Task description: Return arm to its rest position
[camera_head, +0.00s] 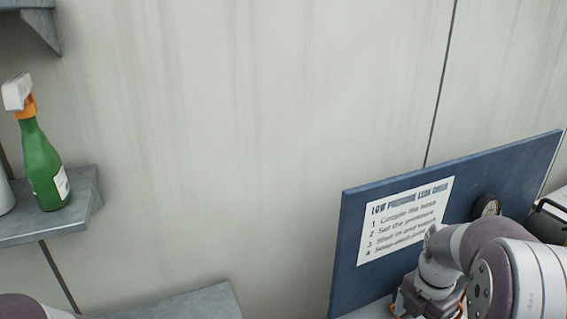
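My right arm comes in at the lower right, bent in front of a blue board (350,220). What looks like the body of my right gripper (428,300) is cut off by the bottom edge. Its fingertips are hidden, so I cannot tell whether it is open or shut or holds anything. A small rounded piece of my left arm shows at the bottom left corner. My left gripper is out of view.
The board carries a printed sheet (405,215) and a round dark gauge (487,206). A black-handled item (550,215) is at the right edge. A green spray bottle (42,160) stands on a grey shelf (82,190) at left. A grey surface (195,303) lies below.

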